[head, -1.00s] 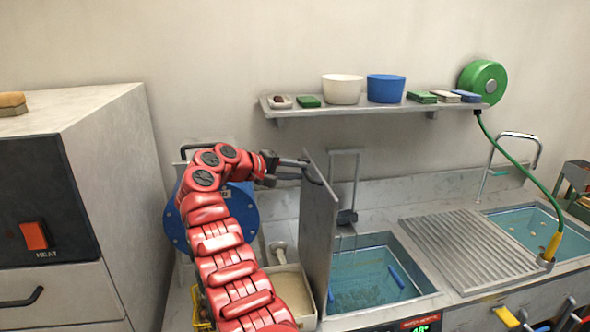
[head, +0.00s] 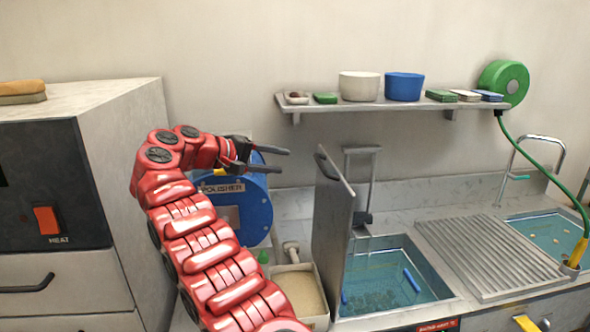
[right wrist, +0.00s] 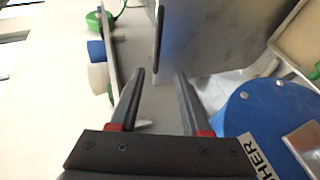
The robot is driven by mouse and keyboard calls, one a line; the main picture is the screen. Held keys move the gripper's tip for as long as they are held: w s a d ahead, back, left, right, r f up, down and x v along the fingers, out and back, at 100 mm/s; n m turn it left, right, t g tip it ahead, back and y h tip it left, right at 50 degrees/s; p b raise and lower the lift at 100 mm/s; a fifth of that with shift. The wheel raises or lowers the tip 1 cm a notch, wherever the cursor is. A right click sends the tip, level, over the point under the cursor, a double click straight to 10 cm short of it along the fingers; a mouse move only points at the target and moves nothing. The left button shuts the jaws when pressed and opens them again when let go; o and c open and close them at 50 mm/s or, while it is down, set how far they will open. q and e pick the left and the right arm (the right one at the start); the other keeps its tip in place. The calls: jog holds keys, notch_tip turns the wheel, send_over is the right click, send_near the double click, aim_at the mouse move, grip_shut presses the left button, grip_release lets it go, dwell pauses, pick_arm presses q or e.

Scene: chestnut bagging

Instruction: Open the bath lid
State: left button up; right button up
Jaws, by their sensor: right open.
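The grey bath lid (head: 336,215) stands upright on its hinged left edge beside the open water bath (head: 385,280). Its dark handle (head: 326,166) is near the top of its left face. Blue water and a blue-handled item show inside the bath. My right gripper (head: 282,161) is open and empty, to the left of the lid and apart from it. In the right wrist view the open fingers (right wrist: 160,78) point toward the lid (right wrist: 220,35), with nothing between them. My left gripper does not show.
The blue polisher (head: 252,207) stands behind my right arm. A bin of grainy stuff (head: 297,290) sits left of the bath. The wall shelf (head: 420,108) holds a white bowl (head: 359,87) and a blue bowl (head: 404,87). A ribbed drainboard (head: 490,258) lies right of the bath.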

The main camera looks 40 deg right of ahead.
jog(key=p+v, duration=0.4)
jog(key=v, duration=0.1)
jog(key=shift+a, duration=0.35)
